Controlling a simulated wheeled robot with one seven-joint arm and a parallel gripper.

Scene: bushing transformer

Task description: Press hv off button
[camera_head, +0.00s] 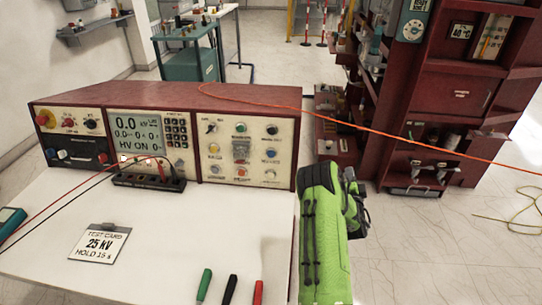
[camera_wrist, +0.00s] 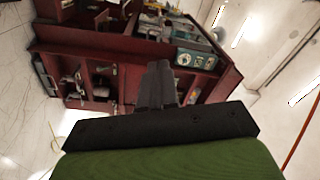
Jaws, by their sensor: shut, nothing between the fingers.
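The test console (camera_head: 165,135) is a dark red cabinet with cream front panels on the white bench. Its right panel (camera_head: 240,148) carries several coloured buttons and knobs, among them green, yellow, blue and red ones. Their labels are too small to read, so I cannot tell which is the hv off button. The display (camera_head: 134,128) reads 0.0 kV and a line starting "HV ON". In the wrist view my gripper (camera_wrist: 157,80) has its dark fingers together and empty, pointing toward a red shelf unit, away from the console. The console is not in the wrist view.
A red shelf unit (camera_head: 460,95) stands at the right; it also fills much of the wrist view (camera_wrist: 105,50). A test card (camera_head: 100,243), red and black leads, and several coloured-handled tools (camera_head: 231,289) lie on the white bench (camera_head: 160,230). An orange cable (camera_head: 370,133) crosses behind.

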